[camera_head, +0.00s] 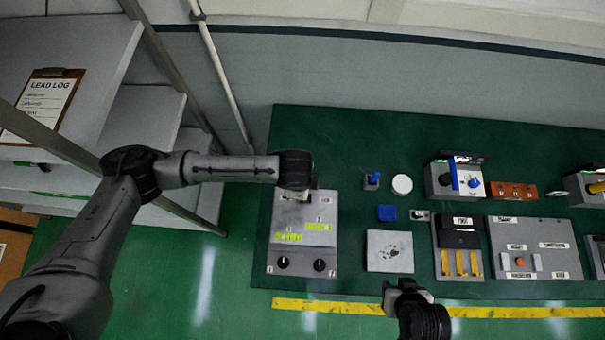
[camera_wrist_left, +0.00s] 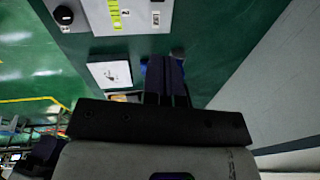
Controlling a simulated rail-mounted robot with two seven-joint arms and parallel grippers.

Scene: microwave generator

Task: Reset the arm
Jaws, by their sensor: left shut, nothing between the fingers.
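My left arm (camera_head: 225,168) reaches in from the left. Its wrist hangs over the far part of a grey panel (camera_head: 287,248) with two black knobs and yellow labels; in the head view the wrist mostly hides the fingers. In the left wrist view my left gripper (camera_wrist_left: 165,64) shows two dark fingers side by side, shut and empty. The grey panel also shows in that view (camera_wrist_left: 140,24), to the upper left of the fingers. My right gripper (camera_head: 398,290) is at the bottom, just in front of a white plate (camera_head: 390,251); its finger opening is unclear.
The green table (camera_head: 345,150) holds several devices: a blue-handled switch box (camera_head: 439,180), an orange block (camera_head: 512,190), a panel with an orange button (camera_head: 560,237) and a white round cap (camera_head: 402,184). A shelf (camera_head: 140,115) with a clipboard (camera_head: 42,98) stands at left.

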